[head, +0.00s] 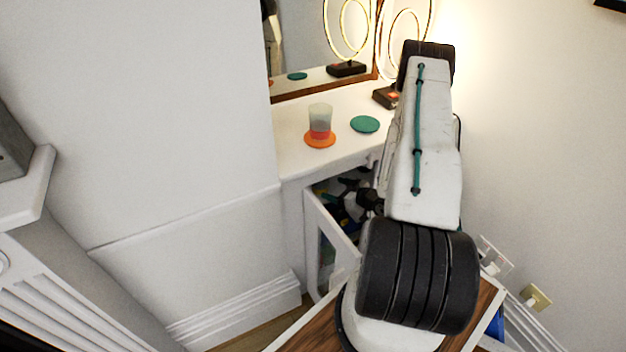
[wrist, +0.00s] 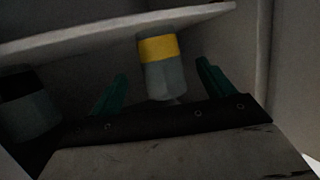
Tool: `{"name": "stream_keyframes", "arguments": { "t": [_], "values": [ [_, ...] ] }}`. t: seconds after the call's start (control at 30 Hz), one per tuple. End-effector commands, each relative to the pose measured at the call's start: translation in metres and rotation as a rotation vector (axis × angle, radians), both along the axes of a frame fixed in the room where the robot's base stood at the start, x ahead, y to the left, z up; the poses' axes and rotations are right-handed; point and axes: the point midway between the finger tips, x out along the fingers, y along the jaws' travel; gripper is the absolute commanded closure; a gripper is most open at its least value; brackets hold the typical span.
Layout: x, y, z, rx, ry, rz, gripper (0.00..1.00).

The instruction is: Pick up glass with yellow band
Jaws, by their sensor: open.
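The glass with the yellow band (wrist: 166,80) is in the middle of the dim wrist view, grey with a yellow band at its upper end in the picture. That end meets the edge of a pale board (wrist: 75,38). My gripper (wrist: 163,70) is open, with one green finger to each side of the glass. A gap shows on both sides, and the fingers do not appear to touch it. In the head view my arm reaches down at the open cabinet under the counter; this glass cannot be made out there.
Another glass (wrist: 28,110) with a dark band stands left in the wrist view. The cabinet door (head: 332,240) is open. Walls are close.

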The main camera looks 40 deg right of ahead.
Motion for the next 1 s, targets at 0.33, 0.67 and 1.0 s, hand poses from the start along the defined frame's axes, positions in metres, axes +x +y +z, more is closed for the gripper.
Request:
{"name": "stream_keyframes", "arguments": {
  "t": [0.33, 0.67, 1.0],
  "values": [
    [0.029, 0.002, -0.009, 0.001, -0.006, -0.002, 0.19],
    [0.071, 0.009, -0.022, 0.001, -0.006, -0.001, 0.19],
    [0.072, 0.010, -0.022, 0.001, -0.005, 0.000, 0.58]
  ]
}}
